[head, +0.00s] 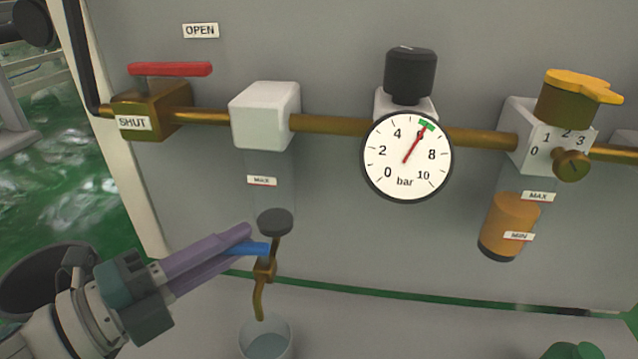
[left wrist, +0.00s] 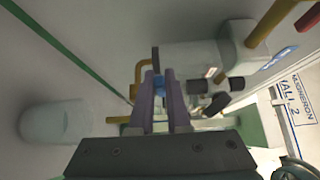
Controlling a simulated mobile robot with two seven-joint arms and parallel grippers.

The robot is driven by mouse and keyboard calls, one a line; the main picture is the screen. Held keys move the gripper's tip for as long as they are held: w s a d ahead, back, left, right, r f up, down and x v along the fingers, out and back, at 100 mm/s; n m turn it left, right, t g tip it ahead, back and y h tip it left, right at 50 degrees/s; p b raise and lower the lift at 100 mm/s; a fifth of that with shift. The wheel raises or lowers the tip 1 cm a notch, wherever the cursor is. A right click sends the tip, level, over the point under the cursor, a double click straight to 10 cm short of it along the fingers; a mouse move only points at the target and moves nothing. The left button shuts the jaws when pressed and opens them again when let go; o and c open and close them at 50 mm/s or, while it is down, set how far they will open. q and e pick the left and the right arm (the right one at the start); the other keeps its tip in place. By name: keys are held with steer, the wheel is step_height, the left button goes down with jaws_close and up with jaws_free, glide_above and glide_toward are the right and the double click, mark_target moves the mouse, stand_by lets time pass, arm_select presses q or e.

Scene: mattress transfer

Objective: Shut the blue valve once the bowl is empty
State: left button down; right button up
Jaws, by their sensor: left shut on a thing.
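The blue valve's lever (head: 258,249) sticks out to the left, crosswise to the brass drain (head: 264,269) under the filter bowl. My left gripper (head: 244,242) reaches in from the left with its purple fingers shut on the lever. In the left wrist view the blue lever (left wrist: 159,85) shows between the fingertips. The clear bowl (head: 269,198) hangs below a white block, with a MAX label and a dark bottom cap. I see no clear liquid level in it. The fingers of my right gripper are not in view.
A cup (head: 265,342) with some liquid stands under the spout. A red lever (head: 170,69) lies along the pipe above the SHUT label. The gauge (head: 407,158) reads about 6 bar. An amber oil bowl (head: 512,222) hangs at right.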

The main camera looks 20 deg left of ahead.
arm_select(q)
steer(key=shift+w+a+m+g+h, duration=0.1)
steer(key=shift+w+m+g+h, duration=0.2)
steer(key=shift+m+g+h, duration=0.6)
steer(key=shift+t, duration=0.3)
steer(key=c, duration=1.2)
jaws_free()
steer(key=shift+o, duration=0.2)
steer(key=p+v, duration=0.2)
steer(key=v, duration=0.8)
steer(key=shift+p, duration=0.3)
steer(key=shift+w+f, duration=0.1)
